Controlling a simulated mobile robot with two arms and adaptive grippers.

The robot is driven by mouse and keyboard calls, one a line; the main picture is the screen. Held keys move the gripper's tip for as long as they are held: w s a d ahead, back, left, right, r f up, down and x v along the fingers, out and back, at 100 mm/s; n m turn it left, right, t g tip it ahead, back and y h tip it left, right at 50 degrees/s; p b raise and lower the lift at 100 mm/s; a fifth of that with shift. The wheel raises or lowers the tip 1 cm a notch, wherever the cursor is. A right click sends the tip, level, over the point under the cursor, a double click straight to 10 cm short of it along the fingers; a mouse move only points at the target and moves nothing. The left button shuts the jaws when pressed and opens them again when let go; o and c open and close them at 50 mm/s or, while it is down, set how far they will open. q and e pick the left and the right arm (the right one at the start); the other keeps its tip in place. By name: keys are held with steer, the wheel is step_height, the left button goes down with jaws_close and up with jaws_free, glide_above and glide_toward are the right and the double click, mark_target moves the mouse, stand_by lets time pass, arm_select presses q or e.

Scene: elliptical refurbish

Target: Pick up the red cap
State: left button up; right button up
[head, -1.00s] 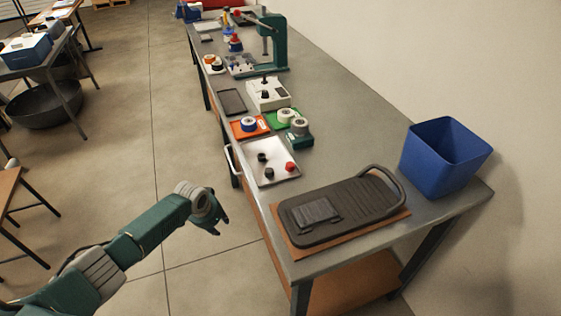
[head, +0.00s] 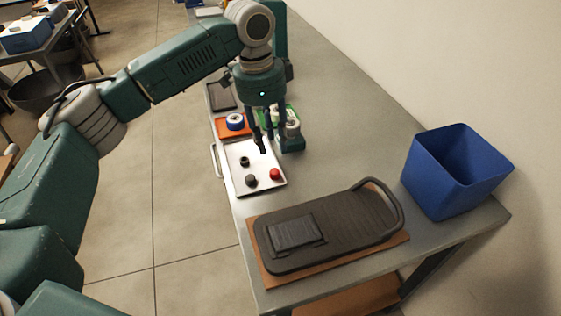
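The red cap (head: 275,174) sits on the right part of a shallow white tray (head: 238,184) on the workbench. Two black caps, a front one (head: 250,181) and a rear one (head: 244,161), sit to its left on the same tray. My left gripper (head: 267,143) points down over the back edge of the tray. It is behind the red cap in the picture and apart from it. Its dark fingers look spread, with nothing seen between them. My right gripper is not in view.
A black board with a handle (head: 350,218) lies in front of the tray. A blue bin (head: 455,170) stands at the right. An orange mat with a tape roll (head: 235,121) and a green-based device (head: 292,141) lie close behind the tray.

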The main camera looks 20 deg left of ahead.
mark_target(275, 171)
arm_select(q)
steer(key=f, duration=0.2)
steer(key=s+f, duration=0.1)
steer(key=shift+s+f, duration=0.15)
steer(key=shift+f, duration=0.2)
steer(key=f, duration=0.1)
steer(key=f+p, duration=0.1)
steer(key=f, duration=0.3)
steer(key=shift+w+d, duration=0.25)
steer(key=shift+d, duration=0.05)
steer(key=shift+f, duration=0.2)
steer(key=c, duration=0.5)
steer(key=shift+c, duration=0.2)
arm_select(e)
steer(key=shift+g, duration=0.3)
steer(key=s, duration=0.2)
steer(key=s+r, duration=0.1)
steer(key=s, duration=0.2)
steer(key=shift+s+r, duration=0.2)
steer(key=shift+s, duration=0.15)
